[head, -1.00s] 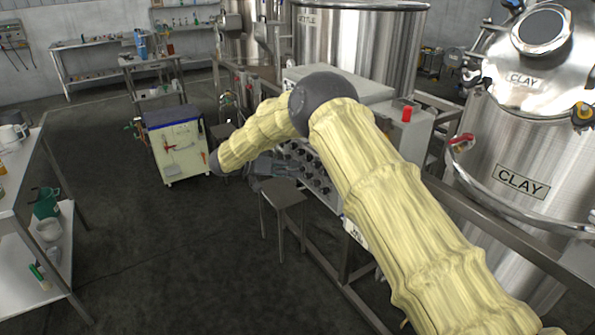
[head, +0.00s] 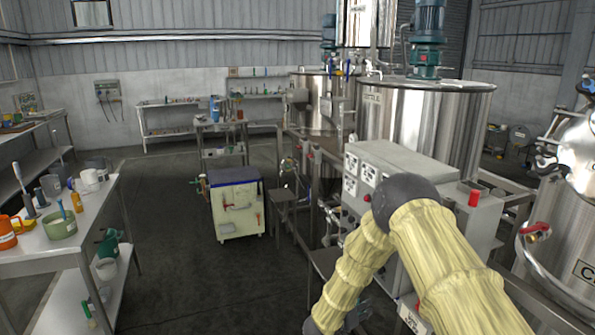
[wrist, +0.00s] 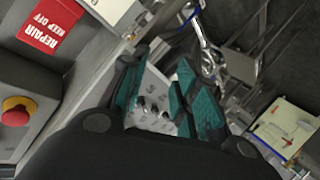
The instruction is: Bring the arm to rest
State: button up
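My arm, in a pale yellow ribbed cover, enters the head view from the lower right. It bends at a dark grey joint, and its forearm slopes down and left in front of the control cabinet (head: 400,160). In the wrist view my gripper (wrist: 162,58) shows two dark fingers with teal pads. They stand apart with nothing held between them. Beyond the gap is a pale panel (wrist: 152,100) with several dark knobs. In the head view the gripper is largely hidden low behind the forearm.
The red button (head: 474,198) tops the cabinet side; a red repair sign (wrist: 52,24) is near my gripper. A cream tool cart (head: 238,212) stands left of the arm. Steel tanks (head: 425,120) rise behind. A worktable (head: 85,240) is at left, with clear floor (head: 180,280) between.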

jog(key=s+f+n+g+y, duration=0.1)
jog(key=s+f+y, duration=0.1)
jog(key=s+f, duration=0.5)
jog(key=s+d+f+n+g+y, duration=0.1)
jog(key=s+f+y, duration=0.2)
jog(key=s, duration=0.7)
jog(key=s+f+n+g+y, duration=0.1)
jog(key=s+f+y, duration=0.1)
jog(key=s+f, duration=0.5)
jog(key=s+r+g+y, duration=0.2)
jog(key=s+g, duration=0.4)
jog(key=s, duration=2.4)
jog(key=shift+s+d+r+g+y, duration=0.2)
jog(key=shift+d+r+g+y, duration=0.1)
jog(key=shift+d+g+y, duration=0.15)
jog(key=shift+a, duration=0.1)
